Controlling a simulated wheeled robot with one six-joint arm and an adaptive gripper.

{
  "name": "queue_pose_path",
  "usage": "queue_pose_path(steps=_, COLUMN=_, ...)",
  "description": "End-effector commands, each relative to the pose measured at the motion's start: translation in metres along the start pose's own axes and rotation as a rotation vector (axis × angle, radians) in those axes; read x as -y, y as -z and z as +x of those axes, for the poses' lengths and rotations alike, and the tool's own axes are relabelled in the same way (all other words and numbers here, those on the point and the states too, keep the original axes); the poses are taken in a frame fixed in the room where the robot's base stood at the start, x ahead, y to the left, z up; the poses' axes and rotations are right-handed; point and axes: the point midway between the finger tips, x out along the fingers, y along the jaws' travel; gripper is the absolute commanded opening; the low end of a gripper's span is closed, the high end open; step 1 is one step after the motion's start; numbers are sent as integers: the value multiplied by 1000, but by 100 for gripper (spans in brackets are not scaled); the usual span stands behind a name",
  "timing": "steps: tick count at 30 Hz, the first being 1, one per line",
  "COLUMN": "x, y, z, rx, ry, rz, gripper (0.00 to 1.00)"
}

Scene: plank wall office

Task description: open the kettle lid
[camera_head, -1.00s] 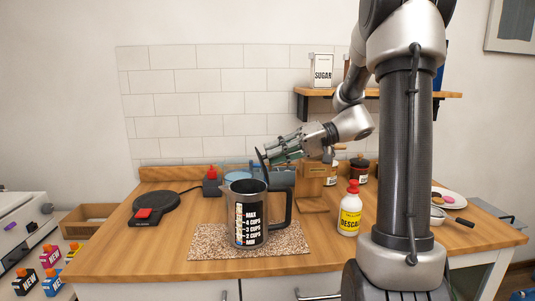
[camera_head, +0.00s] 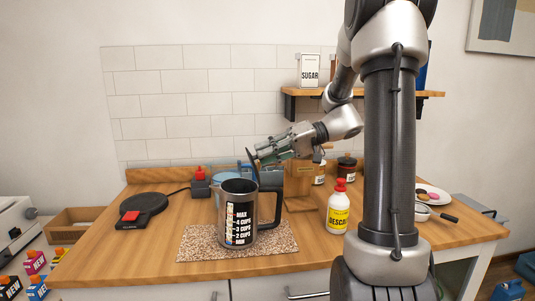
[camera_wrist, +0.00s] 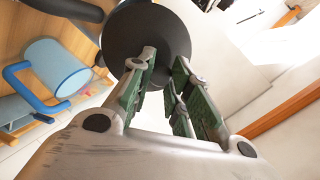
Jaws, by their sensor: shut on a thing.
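The kettle (camera_head: 239,232) is a grey jug with a dark printed level window and a black handle (camera_head: 271,207) on its right. It stands upright on a speckled mat and its top is open. The black lid (camera_head: 251,164) stands steeply tilted above the rim on the handle side, nearly edge-on. In the wrist view the lid (camera_wrist: 140,35) is a dark round disc beyond the fingertips. My gripper (camera_head: 261,155) is shut on the lid from the right; its green-padded fingers also show in the wrist view (camera_wrist: 163,72). The hinge is too small to make out.
A black round base with a red switch (camera_head: 130,219) lies left of the kettle. A descaler bottle (camera_head: 338,212) stands to the right. A blue mug (camera_wrist: 60,66) and wooden stand (camera_head: 300,192) are behind.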

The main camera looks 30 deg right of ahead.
Motion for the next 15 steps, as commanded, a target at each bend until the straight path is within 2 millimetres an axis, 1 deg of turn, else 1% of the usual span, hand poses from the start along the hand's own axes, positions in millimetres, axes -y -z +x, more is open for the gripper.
queue_pose_path(steps=1, x=-6, y=-4, z=1, rx=8, ry=-8, rz=12, gripper=0)
queue_pose_path(steps=12, x=-6, y=-4, z=1, rx=8, ry=-8, rz=13, gripper=0)
queue_pose_path(steps=13, x=-6, y=-4, z=1, rx=8, ry=-8, rz=13, gripper=25)
queue_pose_path(steps=15, x=-6, y=-4, z=1, rx=8, ry=-7, rz=13, gripper=37)
